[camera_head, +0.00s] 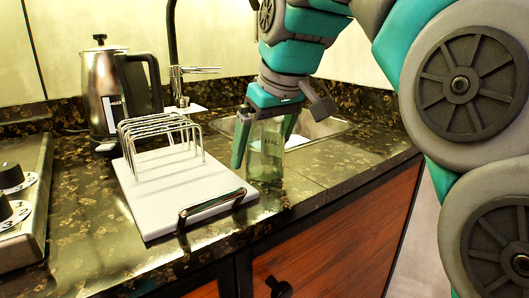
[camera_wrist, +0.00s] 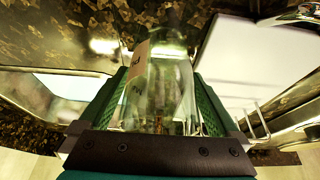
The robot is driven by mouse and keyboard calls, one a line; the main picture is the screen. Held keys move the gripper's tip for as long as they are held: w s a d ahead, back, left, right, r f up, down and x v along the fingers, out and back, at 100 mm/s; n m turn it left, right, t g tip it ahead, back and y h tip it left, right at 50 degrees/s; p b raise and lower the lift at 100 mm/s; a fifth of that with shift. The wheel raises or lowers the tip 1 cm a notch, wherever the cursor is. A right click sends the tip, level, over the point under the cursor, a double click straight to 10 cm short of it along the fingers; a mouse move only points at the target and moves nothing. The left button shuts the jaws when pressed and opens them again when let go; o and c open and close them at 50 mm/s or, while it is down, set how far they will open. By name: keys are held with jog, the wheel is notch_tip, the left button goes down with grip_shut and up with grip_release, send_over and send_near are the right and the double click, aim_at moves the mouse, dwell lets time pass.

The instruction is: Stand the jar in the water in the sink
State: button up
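The jar (camera_head: 265,160) is clear, greenish glass with a printed label. In the head view it stands upright on the dark counter, in front of the sink. My gripper (camera_head: 266,150) is above and around it, one finger on each side. The fingers look open, with a narrow gap at the left finger. In the wrist view the jar (camera_wrist: 165,85) lies between the two green fingers of my gripper (camera_wrist: 160,72). The sink (camera_head: 325,130) is behind and right of the jar, partly hidden by my gripper. Pale water shows in it.
A white dish rack (camera_head: 185,185) with wire loops stands close to the left of the jar. A steel kettle (camera_head: 105,95) and a tap (camera_head: 178,75) are at the back. A stove (camera_head: 25,205) is at far left. The counter right of the jar is clear.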

grip_shut()
dwell(0.7)
jog(key=shift+r, duration=0.1)
